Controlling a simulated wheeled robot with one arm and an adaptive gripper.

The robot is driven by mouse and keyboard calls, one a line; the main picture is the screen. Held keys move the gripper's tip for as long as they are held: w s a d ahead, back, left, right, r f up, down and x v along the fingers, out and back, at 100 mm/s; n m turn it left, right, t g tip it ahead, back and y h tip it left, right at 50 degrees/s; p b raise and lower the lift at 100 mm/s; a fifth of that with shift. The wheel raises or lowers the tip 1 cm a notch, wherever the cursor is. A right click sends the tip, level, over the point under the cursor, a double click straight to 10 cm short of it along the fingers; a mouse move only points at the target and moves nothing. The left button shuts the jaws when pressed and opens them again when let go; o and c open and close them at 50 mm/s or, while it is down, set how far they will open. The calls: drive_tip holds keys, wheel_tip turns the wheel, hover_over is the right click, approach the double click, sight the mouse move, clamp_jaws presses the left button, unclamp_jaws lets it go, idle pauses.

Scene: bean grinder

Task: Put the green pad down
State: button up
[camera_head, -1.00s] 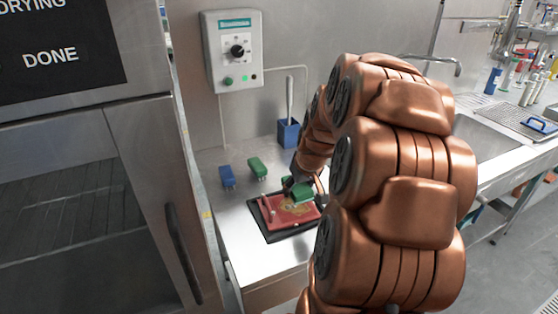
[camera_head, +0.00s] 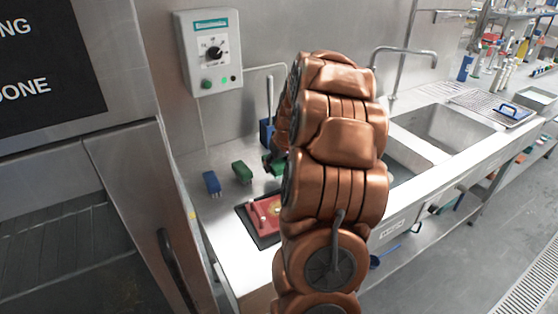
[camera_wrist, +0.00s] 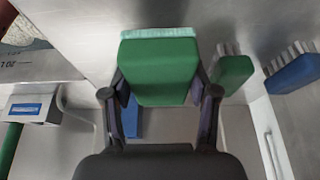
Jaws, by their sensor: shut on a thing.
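The green pad (camera_wrist: 160,65) is a green block with a pale, rough layer along its upper edge in the wrist view. My gripper (camera_wrist: 162,88) is shut on it, one finger on each side. In the head view my gripper (camera_head: 272,160) and the pad (camera_head: 279,170) are partly hidden by my arm. The pad is behind the red tray, toward the wall and near the blue holder. I cannot tell whether it touches the counter.
The red tray (camera_head: 257,211) lies on a black mat (camera_head: 244,217), partly hidden by my arm. A green brush (camera_head: 242,172) and a blue brush (camera_head: 211,183) stand to the left. The blue holder (camera_head: 266,134) is at the back. A sink (camera_head: 440,128) lies right.

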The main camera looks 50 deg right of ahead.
sight(279, 161)
drive_tip(key=w+d, duration=0.1)
drive_tip(key=w+d+p, duration=0.1)
drive_tip(key=d, duration=0.1)
drive_tip(key=w+d, duration=0.1)
drive_tip(key=shift+w+d+f, duration=0.2)
drive_tip(key=shift+d+f, duration=0.05)
drive_tip(key=shift+d, duration=0.1)
drive_tip(key=shift+f+p, duration=0.95)
drive_tip(key=shift+f, duration=0.85)
drive_tip(key=shift+f+b, duration=0.25)
drive_tip(key=shift+b, duration=0.1)
drive_tip(key=o, duration=1)
